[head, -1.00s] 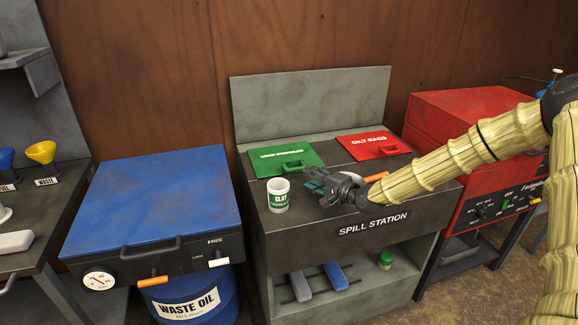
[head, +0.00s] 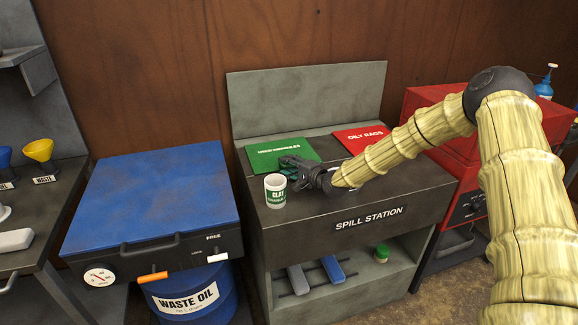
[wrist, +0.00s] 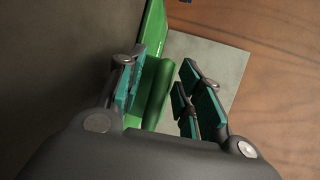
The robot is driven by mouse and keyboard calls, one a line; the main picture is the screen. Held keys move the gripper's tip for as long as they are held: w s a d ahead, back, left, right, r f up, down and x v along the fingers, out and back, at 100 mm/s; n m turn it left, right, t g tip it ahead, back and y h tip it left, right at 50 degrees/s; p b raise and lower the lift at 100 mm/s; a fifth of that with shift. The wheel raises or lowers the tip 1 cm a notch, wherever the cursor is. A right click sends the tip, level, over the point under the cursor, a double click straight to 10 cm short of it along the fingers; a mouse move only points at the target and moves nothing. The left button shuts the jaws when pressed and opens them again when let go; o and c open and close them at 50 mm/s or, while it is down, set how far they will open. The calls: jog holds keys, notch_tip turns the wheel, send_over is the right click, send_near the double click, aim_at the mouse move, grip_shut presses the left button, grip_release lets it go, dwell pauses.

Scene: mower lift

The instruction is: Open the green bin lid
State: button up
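The green bin lid (head: 262,156) lies flat in the top of the spill station (head: 400,190), at its back left. Its green handle (wrist: 157,92) shows in the wrist view between the two fingers of my gripper (wrist: 160,95). The fingers, with teal pads, are apart, and a gap shows between the handle and the right finger. In the head view my gripper (head: 290,168) is at the front right part of the green lid and hides the handle there. I cannot tell whether the left finger touches the handle.
A white clay cup (head: 275,191) stands just in front of my gripper, close to it. The red oily rags lid (head: 362,137) is to the right, partly behind my arm. A blue-topped waste oil unit (head: 150,205) stands to the left.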

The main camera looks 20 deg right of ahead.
grip_shut()
dwell(0.3)
jog(key=shift+w+r+p, duration=0.1)
jog(key=shift+r+p, duration=0.15)
jog(key=shift+p, duration=0.1)
